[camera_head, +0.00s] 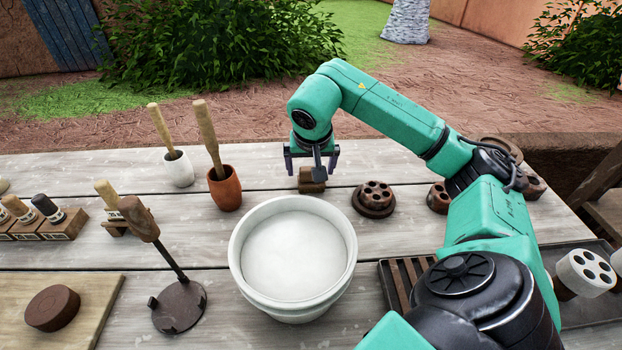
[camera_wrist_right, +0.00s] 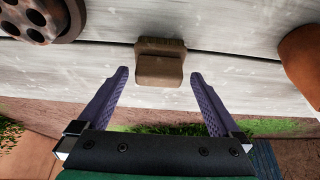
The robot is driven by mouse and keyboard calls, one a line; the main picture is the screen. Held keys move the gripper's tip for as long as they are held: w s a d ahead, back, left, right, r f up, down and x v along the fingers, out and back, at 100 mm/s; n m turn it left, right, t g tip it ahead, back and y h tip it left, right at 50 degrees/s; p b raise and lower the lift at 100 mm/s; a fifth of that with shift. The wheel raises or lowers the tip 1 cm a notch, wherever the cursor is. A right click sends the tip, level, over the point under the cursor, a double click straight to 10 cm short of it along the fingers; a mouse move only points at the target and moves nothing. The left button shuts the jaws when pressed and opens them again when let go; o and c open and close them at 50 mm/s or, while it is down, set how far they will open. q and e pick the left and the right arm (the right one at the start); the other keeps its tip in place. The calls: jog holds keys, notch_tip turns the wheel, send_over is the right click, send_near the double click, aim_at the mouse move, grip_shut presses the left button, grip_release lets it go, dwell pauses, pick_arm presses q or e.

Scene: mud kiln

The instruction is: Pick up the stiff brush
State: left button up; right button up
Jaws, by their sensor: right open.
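A small brown two-part block (camera_head: 312,183), which looks like the stiff brush, sits on the grey plank table below my right gripper (camera_head: 312,166). In the right wrist view the block (camera_wrist_right: 160,66) lies between and just beyond the two purple fingers of the right gripper (camera_wrist_right: 160,74). The fingers are spread wide with a gap on both sides of the block, and nothing is held. My left gripper is in neither view.
A large white bowl (camera_head: 252,285) stands in front of the block. A red-brown cup (camera_head: 225,190) with a wooden handle is to its left, and a dark disc with holes (camera_head: 373,200) to its right. A tilted stamp-like tool (camera_head: 178,307) stands left of the bowl.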

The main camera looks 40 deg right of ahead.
jog(key=x, duration=0.3)
jog(key=shift+s+f, duration=0.1)
jog(key=shift+f, duration=0.05)
jog(key=shift+d+f, duration=0.15)
jog(key=shift+f, duration=0.1)
jog(key=c, duration=1.2)
notch_tip(320, 180, up, 20)
jog(key=p, duration=0.6)
